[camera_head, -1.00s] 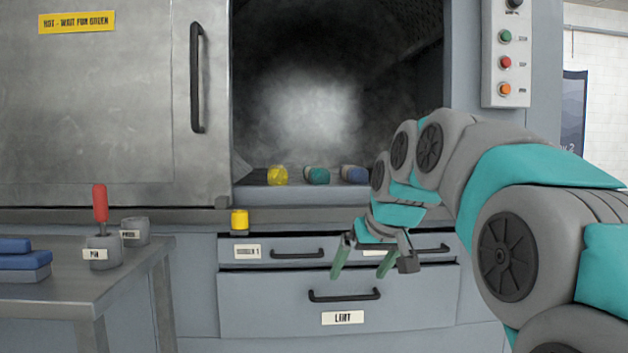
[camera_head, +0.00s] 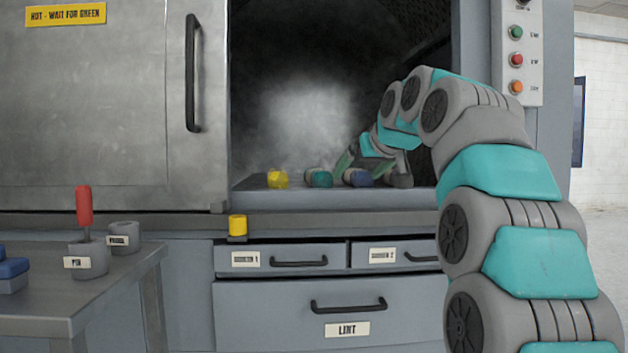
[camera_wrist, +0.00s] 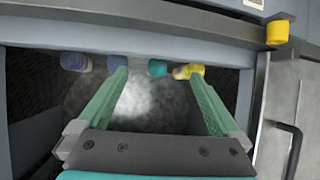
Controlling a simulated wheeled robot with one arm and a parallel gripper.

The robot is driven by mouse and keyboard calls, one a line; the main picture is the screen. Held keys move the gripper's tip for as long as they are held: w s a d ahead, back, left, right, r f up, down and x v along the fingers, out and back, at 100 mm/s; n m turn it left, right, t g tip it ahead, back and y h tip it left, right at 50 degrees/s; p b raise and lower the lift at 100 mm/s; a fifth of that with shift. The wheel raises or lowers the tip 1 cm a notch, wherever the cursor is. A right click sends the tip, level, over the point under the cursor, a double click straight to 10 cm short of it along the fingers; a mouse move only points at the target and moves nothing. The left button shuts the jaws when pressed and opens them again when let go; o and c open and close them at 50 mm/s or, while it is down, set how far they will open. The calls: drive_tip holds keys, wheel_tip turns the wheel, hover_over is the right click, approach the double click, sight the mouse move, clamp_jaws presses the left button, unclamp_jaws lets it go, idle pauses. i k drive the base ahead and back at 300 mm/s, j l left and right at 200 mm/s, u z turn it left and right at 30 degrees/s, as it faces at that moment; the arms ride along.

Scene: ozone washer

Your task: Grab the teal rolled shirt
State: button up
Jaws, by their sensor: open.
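The teal rolled shirt (camera_head: 319,178) lies on the front ledge of the washer opening, between a yellow roll (camera_head: 278,179) and a blue roll (camera_head: 358,177). My gripper (camera_head: 358,169) is at the opening, just right of the teal roll in the head view, and partly hides the rolls there. In the wrist view, which is upside down, the teal roll (camera_wrist: 157,68) shows between the tips of my open gripper (camera_wrist: 158,76). The yellow roll (camera_wrist: 188,71) is by the right finger tip. Whether a finger touches a roll I cannot tell.
Another blue roll (camera_wrist: 75,62) lies farther along the ledge. The sliding door (camera_head: 100,110) stands left of the opening. A yellow cylinder (camera_head: 237,225) stands on the sill below. A table (camera_head: 105,283) with cups is at left. The drum interior (camera_head: 300,100) looks hazy.

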sight(317, 178)
drive_tip(key=i+j, duration=0.1)
drive_tip(key=i, duration=0.3)
drive_tip(key=i+j, duration=0.15)
drive_tip(key=i, duration=0.25)
